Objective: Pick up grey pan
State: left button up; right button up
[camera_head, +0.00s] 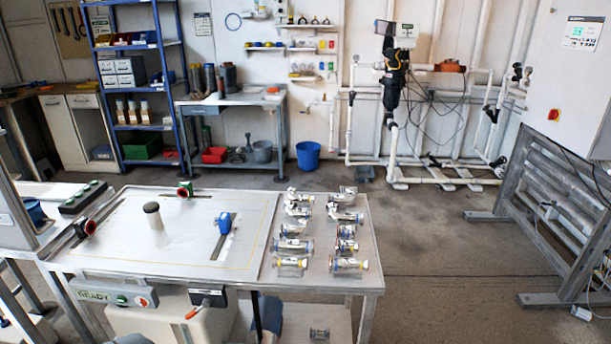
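I cannot make out a clear grey pan. A grey bucket-like container (262,151) stands on the lower shelf of the back workbench, right of a red bin (214,155); I cannot tell whether it is the pan. Small dark grey items (240,154) sit between the two, too small to identify. Neither of my grippers shows in the head view.
A metal worktable (255,222) stands in front, with several clear fittings (292,246) on its right side and a blue clamp (225,224). A blue bucket (308,155) is on the floor behind. A grey rack (562,200) stands right. Floor (430,240) between is clear.

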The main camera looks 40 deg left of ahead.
aim_at(364, 173)
jog(key=u, duration=1.1)
jog(key=i+l+z, duration=0.8)
jog(key=l+z, duration=0.15)
jog(key=i+l+z, duration=0.3)
jog(key=i+z, duration=0.15)
jog(key=i+u, duration=0.25)
jog(key=i, duration=0.2)
jog(key=i+l+u, duration=0.25)
jog(key=i, duration=0.15)
jog(key=i+j+u, duration=0.2)
jog(key=i+u, duration=0.55)
jog(key=i, duration=0.2)
jog(key=i+u, duration=0.6)
jog(key=i, duration=0.4)
jog(key=i+u, duration=0.15)
jog(key=i, duration=0.45)
jog(key=i+l+u, duration=0.2)
jog(key=i, duration=0.4)
jog(key=i+l+u, duration=0.2)
jog(key=i, duration=0.35)
jog(key=i+j, duration=0.1)
jog(key=i, duration=0.4)
jog(key=i+j+z, duration=0.1)
jog(key=i, duration=0.4)
jog(key=i+j+z, duration=0.1)
jog(key=i, duration=0.35)
